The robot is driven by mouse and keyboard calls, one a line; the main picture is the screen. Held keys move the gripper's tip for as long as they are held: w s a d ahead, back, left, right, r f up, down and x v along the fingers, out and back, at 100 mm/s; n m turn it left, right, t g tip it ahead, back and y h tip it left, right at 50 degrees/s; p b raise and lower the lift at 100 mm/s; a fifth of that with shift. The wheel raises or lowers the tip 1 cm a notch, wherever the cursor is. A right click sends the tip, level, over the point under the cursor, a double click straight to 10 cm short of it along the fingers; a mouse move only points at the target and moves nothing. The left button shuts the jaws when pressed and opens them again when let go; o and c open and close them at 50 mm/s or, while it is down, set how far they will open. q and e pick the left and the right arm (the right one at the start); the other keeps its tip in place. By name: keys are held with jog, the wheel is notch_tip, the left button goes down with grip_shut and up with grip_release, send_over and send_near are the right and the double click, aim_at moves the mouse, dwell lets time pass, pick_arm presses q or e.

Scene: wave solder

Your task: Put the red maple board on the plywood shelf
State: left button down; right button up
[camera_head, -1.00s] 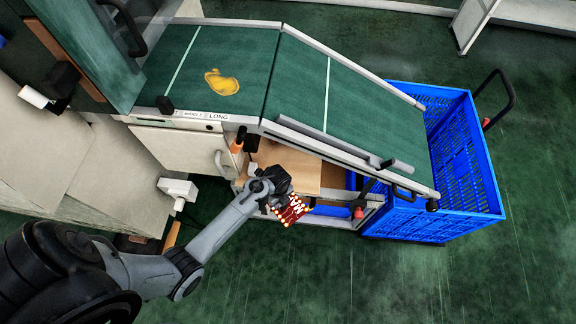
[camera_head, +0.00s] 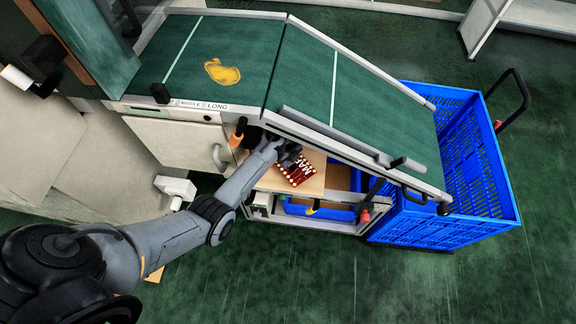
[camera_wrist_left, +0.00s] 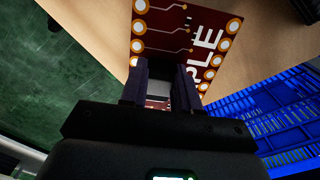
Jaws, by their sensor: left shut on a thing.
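The red maple board (camera_head: 298,169) has gold round pads along its edges and white lettering. My left gripper (camera_head: 288,160) is shut on it, under the conveyor frame. In the left wrist view the board (camera_wrist_left: 180,30) stands out beyond the two dark fingers of the left gripper (camera_wrist_left: 160,90), which pinch its near edge. The plywood shelf (camera_head: 312,183) lies below the board in the head view; it also shows in the left wrist view (camera_wrist_left: 255,55). I cannot tell whether the board touches the shelf. My right gripper is not in view.
The sloped green conveyor (camera_head: 350,100) hangs over the shelf. A blue bin (camera_head: 330,212) sits beside and below the shelf, and a large blue crate (camera_head: 480,160) stands to the right. A yellow patch (camera_head: 222,72) lies on the flat belt.

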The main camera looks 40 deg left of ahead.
pick_arm(q)
notch_tip(320, 180, down, 4)
jog(key=shift+w+a+r+b, duration=0.15)
jog(key=shift+r+b, duration=0.1)
jog(key=shift+b, duration=0.75)
jog(key=shift+f, duration=0.1)
jog(key=c, duration=0.8)
grip_release()
jog(key=shift+f, duration=0.1)
